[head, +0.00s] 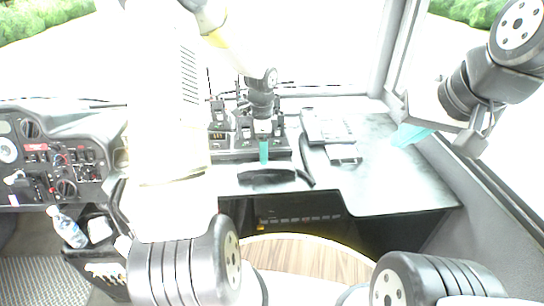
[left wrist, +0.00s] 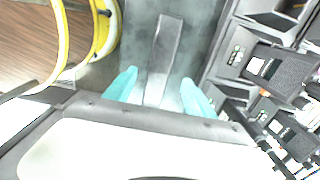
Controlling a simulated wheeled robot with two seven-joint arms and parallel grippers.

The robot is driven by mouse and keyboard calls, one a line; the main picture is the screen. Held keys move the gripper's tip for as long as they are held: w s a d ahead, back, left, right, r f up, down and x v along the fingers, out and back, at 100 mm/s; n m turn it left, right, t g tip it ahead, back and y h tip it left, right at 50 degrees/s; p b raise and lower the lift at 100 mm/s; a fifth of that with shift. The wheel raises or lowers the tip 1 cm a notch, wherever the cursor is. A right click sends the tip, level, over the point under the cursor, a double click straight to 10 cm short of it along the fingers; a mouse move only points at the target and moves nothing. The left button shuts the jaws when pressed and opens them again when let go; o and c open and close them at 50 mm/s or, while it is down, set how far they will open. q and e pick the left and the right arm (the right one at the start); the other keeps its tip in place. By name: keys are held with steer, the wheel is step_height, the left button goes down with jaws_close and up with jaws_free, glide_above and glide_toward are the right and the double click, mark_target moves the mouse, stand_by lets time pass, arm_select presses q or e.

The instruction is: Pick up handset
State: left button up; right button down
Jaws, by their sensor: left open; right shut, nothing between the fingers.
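A dark, bar-shaped handset (head: 267,177) lies lengthwise left to right near the front edge of the grey desk. In the left wrist view the handset (left wrist: 164,52) runs between my open fingers, with space visible on both sides. My left gripper (head: 264,152) points down over it in the head view; one teal finger shows there, and both show in the left wrist view (left wrist: 160,92). I cannot tell the exact height of the fingertips above the desk. My right gripper (head: 408,135) is shut and empty, raised at the right near the window.
Several black radios (left wrist: 280,68) stand in a dark rack just behind the handset. A grey desk device (head: 327,126) and a curved black piece (head: 306,160) are to the right. A yellow-rimmed wooden surface is below the front edge. The desk's right side (head: 390,180) is clear.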

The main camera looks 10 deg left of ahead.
mark_target(266, 170)
arm_select(q)
steer(key=f, duration=0.7)
steer(key=shift+w+d+f, duration=0.1)
steer(key=shift+d+f, duration=0.2)
steer(key=shift+d, duration=0.1)
jaws_close()
steer(key=shift+r, duration=0.1)
